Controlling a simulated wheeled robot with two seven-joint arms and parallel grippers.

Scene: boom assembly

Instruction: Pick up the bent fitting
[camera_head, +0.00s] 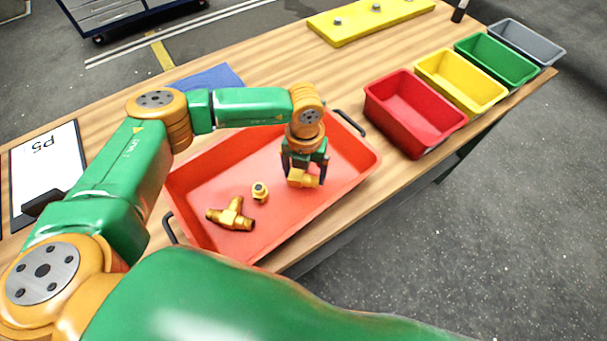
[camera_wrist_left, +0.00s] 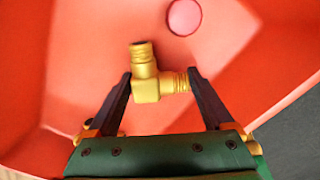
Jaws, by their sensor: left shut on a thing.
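The bent fitting (camera_head: 304,179) is a brass elbow inside the orange-red tray (camera_head: 218,243), toward its right part. My left gripper (camera_head: 303,174) reaches down over it and is shut on it. In the left wrist view the bent fitting (camera_wrist_left: 150,78) sits between the two dark fingers of my left gripper (camera_wrist_left: 160,84), one threaded end pointing away and the other to the right. Whether it touches the tray floor I cannot tell. My right gripper is not in view.
A brass tee fitting (camera_head: 232,215) and a small brass fitting (camera_head: 260,191) lie in the tray. Red (camera_head: 412,112), yellow (camera_head: 462,83), green (camera_head: 497,60) and grey (camera_head: 528,43) bins line the table's right side. A clipboard (camera_head: 45,165) lies at left.

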